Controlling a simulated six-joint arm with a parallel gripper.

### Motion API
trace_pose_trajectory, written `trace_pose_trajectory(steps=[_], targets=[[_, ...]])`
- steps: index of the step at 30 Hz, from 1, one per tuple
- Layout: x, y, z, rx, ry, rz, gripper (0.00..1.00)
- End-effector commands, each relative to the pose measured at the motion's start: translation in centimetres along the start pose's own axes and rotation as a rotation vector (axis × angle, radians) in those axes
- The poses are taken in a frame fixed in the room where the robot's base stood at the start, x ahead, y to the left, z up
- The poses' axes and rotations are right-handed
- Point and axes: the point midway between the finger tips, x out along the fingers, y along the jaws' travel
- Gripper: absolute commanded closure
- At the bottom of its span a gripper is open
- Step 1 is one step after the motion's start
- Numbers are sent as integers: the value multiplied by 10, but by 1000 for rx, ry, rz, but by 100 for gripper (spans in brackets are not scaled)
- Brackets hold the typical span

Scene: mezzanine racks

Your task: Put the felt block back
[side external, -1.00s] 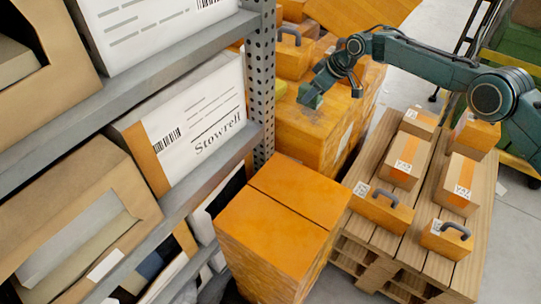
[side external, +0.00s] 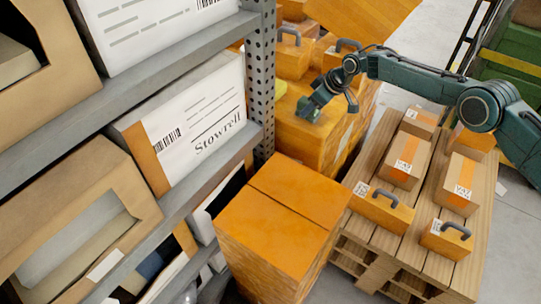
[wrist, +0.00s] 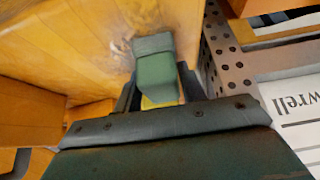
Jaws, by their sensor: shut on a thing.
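My gripper (side external: 318,101) is at the end of the dark green arm, over the top of the large orange carton stack (side external: 335,132) behind the rack post. In the wrist view my gripper (wrist: 156,88) is shut on the felt block (wrist: 153,66), a grey-green block with a yellow patch at its near end. The far end of the block sticks out past the fingers towards the orange surface. Whether it touches that surface I cannot tell. In the side view the block is small and hard to tell from the dark green fingers.
The perforated rack post (side external: 261,85) stands close left of my gripper; it also shows in the wrist view (wrist: 228,60). White and brown boxes fill the rack shelves. A separate orange carton stack (side external: 280,215) is in front. A pallet (side external: 455,272) with several orange-and-tan cases stands right.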

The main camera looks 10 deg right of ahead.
Motion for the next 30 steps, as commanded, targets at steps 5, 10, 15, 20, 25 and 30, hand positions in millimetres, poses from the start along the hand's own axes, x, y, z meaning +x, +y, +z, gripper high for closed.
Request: trace_pose_trajectory(steps=[5,10,15,20,25,30], targets=[[2,0,1,0,1,0,85],[2,0,1,0,0,0,38],[2,0,1,0,0,0,38],[1,0,0,0,0,0,38],[-4,0,-1,0,0,0,38],[-14,1,-1,0,1,1,38]])
